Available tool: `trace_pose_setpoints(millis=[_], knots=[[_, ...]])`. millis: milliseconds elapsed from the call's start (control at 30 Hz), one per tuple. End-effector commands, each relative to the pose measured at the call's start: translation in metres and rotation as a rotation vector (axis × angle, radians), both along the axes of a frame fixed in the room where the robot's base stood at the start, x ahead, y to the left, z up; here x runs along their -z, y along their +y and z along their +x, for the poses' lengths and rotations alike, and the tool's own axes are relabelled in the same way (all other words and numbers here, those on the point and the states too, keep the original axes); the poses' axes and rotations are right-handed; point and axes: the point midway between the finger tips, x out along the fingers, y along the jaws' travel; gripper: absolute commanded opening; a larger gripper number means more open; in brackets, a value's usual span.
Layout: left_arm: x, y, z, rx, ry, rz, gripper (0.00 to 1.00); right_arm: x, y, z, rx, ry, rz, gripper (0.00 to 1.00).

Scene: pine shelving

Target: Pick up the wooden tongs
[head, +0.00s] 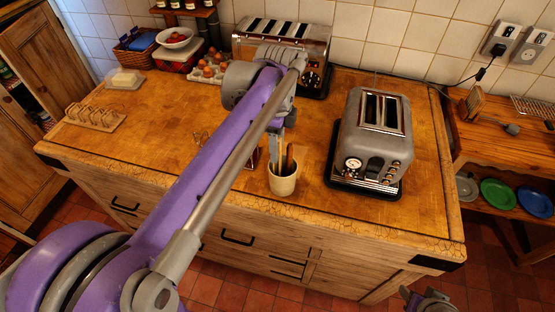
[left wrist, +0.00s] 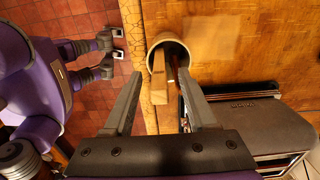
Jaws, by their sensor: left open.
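The wooden tongs (left wrist: 158,84) stand in a cream crock (head: 283,184) near the front edge of the wooden worktop. In the head view, a wooden handle (head: 290,157) rises from the crock beside a darker one; which is the tongs is hard to tell there. My left gripper (head: 279,146) points down over the crock. In the left wrist view, my left gripper (left wrist: 159,72) is open, its fingers on either side of the pale tongs, with no clear contact. A darker utensil (left wrist: 173,66) stands beside them. My right gripper (head: 428,302) is partly seen at the bottom edge.
A grey toaster (head: 372,135) on a black base stands right of the crock. A longer toaster (head: 283,38) and eggs (head: 208,68) are at the back. A toast rack (head: 95,117) and butter dish (head: 125,79) are at the left. The worktop's right strip is clear.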

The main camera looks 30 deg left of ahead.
Motion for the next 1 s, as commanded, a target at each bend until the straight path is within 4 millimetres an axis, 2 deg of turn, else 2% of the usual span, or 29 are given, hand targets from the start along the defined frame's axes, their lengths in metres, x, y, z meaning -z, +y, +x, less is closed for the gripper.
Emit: trace_pose_setpoints(millis=[100,200,467,767,800,1000], knots=[[0.018,0.000,0.001,0.000,0.000,0.000,0.57,0.000,0.000,0.000,0.000,0.000,0.000,0.50],[0.027,0.000,0.001,0.000,0.000,0.000,0.57,0.001,0.000,0.000,0.000,0.000,0.000,0.50],[0.028,0.000,0.001,0.000,0.000,0.000,0.57,0.001,0.000,0.000,0.000,0.000,0.000,0.50],[0.028,0.000,0.001,0.000,0.000,0.000,0.04,0.001,0.000,0.000,0.000,0.000,0.000,0.50],[0.028,0.000,0.001,0.000,0.000,0.000,0.00,0.001,0.000,0.000,0.000,0.000,0.000,0.50],[0.028,0.000,0.001,0.000,0.000,0.000,0.00,0.001,0.000,0.000,0.000,0.000,0.000,0.50]])
